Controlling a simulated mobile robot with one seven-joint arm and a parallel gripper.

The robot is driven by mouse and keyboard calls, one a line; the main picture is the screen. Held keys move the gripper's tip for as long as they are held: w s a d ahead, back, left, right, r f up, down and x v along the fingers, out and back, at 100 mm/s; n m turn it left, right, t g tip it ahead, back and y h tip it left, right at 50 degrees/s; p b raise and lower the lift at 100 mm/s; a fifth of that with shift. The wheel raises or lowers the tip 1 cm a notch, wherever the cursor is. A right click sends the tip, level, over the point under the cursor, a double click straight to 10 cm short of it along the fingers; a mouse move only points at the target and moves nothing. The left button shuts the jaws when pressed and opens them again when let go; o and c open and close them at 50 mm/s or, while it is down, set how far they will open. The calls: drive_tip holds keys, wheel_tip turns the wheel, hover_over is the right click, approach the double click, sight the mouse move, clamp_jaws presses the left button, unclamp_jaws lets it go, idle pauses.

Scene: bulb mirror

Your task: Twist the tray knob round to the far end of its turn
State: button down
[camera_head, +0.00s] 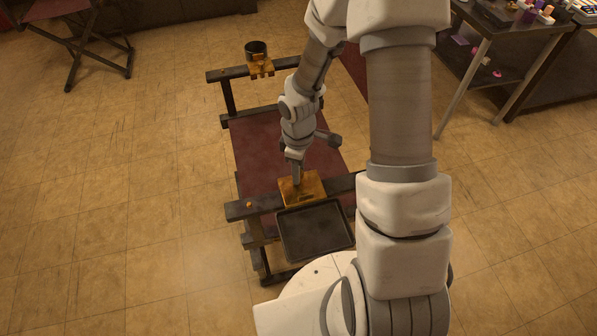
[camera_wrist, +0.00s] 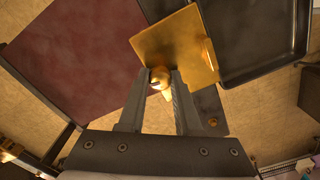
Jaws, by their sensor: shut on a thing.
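The black tray (camera_head: 314,232) extends from a gold bracket plate (camera_head: 311,184) on the near armrest of a dark wooden chair. In the wrist view the plate (camera_wrist: 178,43) and part of the tray (camera_wrist: 247,70) are at the top. My gripper (camera_head: 297,182) points down at the plate. In the wrist view my gripper (camera_wrist: 160,77) has its fingers on either side of a small gold knob (camera_wrist: 160,80) at the plate's edge and is shut on it. The fingers hide the knob in the head view.
The chair has a dark red seat (camera_head: 262,140). A cup holder with a dark cup (camera_head: 256,50) is on the far armrest. Another small gold knob (camera_head: 250,205) is on the near armrest. A side table (camera_head: 495,30) stands at upper right.

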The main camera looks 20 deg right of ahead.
drive_tip(key=c, duration=0.7)
unclamp_jaws()
wheel_tip(320, 180, up, 8)
drive_tip(key=p, duration=0.7)
